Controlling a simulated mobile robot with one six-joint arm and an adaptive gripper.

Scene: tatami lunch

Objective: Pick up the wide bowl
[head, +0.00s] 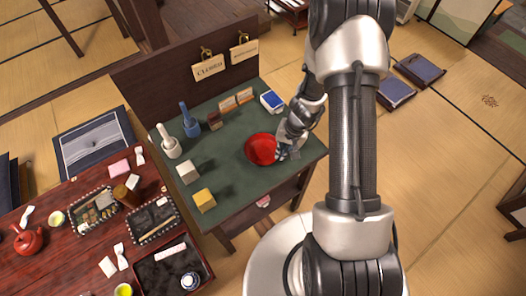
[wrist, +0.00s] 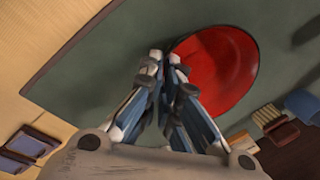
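The wide bowl (head: 260,150) is red and round and sits near the right part of the green-topped stand. In the wrist view the red bowl (wrist: 222,65) fills the upper right. My gripper (head: 284,149) is at the bowl's right rim in the head view. In the wrist view my gripper (wrist: 164,62) has its two fingertips drawn close together at the near rim, one on the inner side and one on the outer side. It looks shut on the rim. The exact contact is partly hidden by the fingers.
The green stand top (head: 240,200) also holds a blue-and-white box (head: 271,101), a blue bottle (head: 189,120), a white bottle (head: 170,143), a white block (head: 187,172) and a yellow block (head: 204,200). A dark red table (head: 60,195) with trays stands at left. Two signs hang on the back panel.

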